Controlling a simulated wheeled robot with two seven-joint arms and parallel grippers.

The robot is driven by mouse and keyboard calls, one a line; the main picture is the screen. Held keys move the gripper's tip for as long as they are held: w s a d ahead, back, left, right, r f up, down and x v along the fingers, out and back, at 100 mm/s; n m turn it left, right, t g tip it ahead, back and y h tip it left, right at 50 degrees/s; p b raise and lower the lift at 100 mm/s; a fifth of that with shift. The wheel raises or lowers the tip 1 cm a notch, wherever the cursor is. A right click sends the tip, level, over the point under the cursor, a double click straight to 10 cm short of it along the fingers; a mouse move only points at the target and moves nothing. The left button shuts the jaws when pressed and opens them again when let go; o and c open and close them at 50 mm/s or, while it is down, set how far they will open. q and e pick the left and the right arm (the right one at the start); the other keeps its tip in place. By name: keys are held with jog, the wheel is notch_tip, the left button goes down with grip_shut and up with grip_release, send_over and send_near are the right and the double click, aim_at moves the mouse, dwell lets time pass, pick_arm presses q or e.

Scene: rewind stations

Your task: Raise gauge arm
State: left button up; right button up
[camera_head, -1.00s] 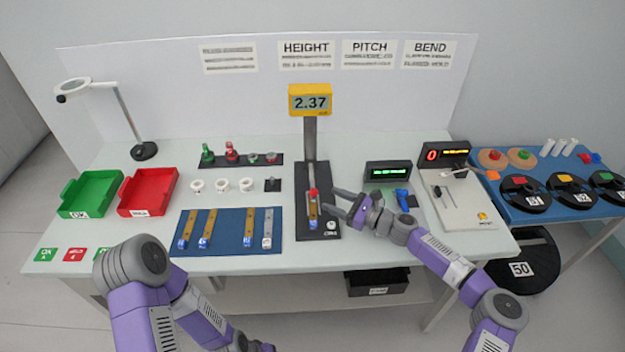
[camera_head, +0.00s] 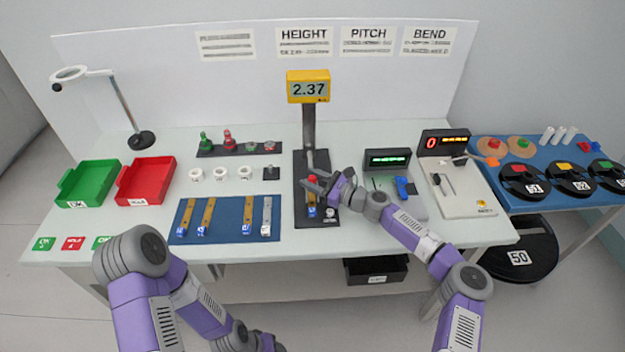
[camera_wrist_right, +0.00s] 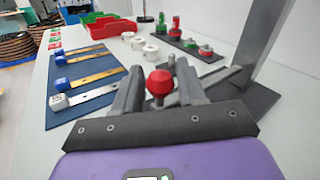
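The height gauge stands at the table's centre, with a yellow display (camera_head: 308,87) reading 2.37, a grey post (camera_head: 309,128) and a dark base (camera_head: 301,216). Its gauge arm ends in a red knob (camera_head: 312,179), also seen in the right wrist view (camera_wrist_right: 160,83). My right gripper (camera_head: 316,182) is at the knob. In the right wrist view its two fingers (camera_wrist_right: 158,88) stand apart on either side of the knob, with small gaps visible. My left gripper is not clearly visible.
A blue mat (camera_head: 228,222) with several strips lies left of the gauge. White rings (camera_head: 220,174), a green tray (camera_head: 110,174) and a red tray (camera_head: 165,171) are farther left. A small green-lit display (camera_head: 387,159) and a white fixture (camera_head: 463,207) stand at right.

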grip_shut()
jog(key=w+r+m+p, duration=0.1)
jog(key=r+p, duration=0.1)
jog(key=p, duration=0.1)
jog(key=r+m+g+h+p, duration=0.1)
jog(key=r+p, duration=0.1)
jog(key=p, duration=0.2)
jog(key=w+r+m+p, duration=0.1)
jog(key=r+p, duration=0.1)
jog(key=p, duration=0.2)
jog(key=shift+w+r+g+h, duration=0.3)
jog(key=shift+g+h, duration=0.1)
jog(key=shift+w+r+m+p, duration=0.6)
jog(key=shift+w+r+p, duration=0.1)
jog(key=shift+w+r, duration=0.6)
